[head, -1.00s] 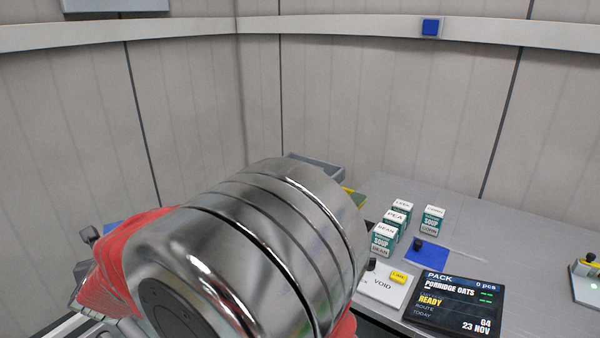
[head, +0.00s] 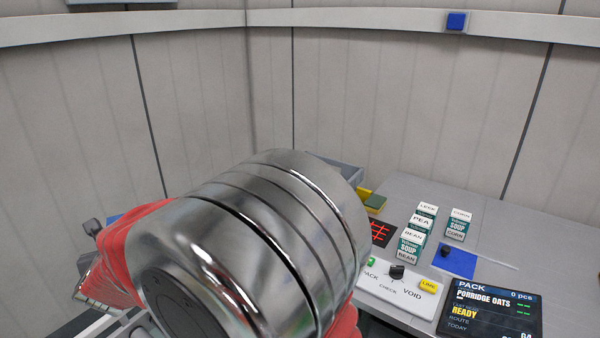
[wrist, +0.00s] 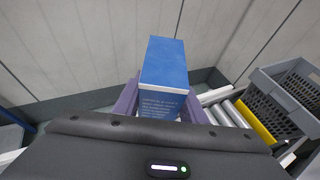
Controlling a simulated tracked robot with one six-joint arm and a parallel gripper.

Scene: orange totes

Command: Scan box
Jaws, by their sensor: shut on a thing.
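In the wrist view my gripper (wrist: 158,100) is shut on a blue box (wrist: 165,62). The box stands up between the two purple fingers, with small white print low on its near face. In the head view my metal arm covers the middle, and the gripper and blue box are hidden. A screen (head: 488,310) at the lower right reads PACK, 0 pcs, PORRIDGE OATS, READY. A white panel (head: 408,292) beside it has a black knob and the words PACK, CHECK and VOID.
Several soup boxes (head: 411,246) stand on the grey table (head: 500,225). A blue pad (head: 455,262) with a small black object lies right of them. A grey crate (wrist: 292,92) and rollers (wrist: 232,112) are at the right in the wrist view.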

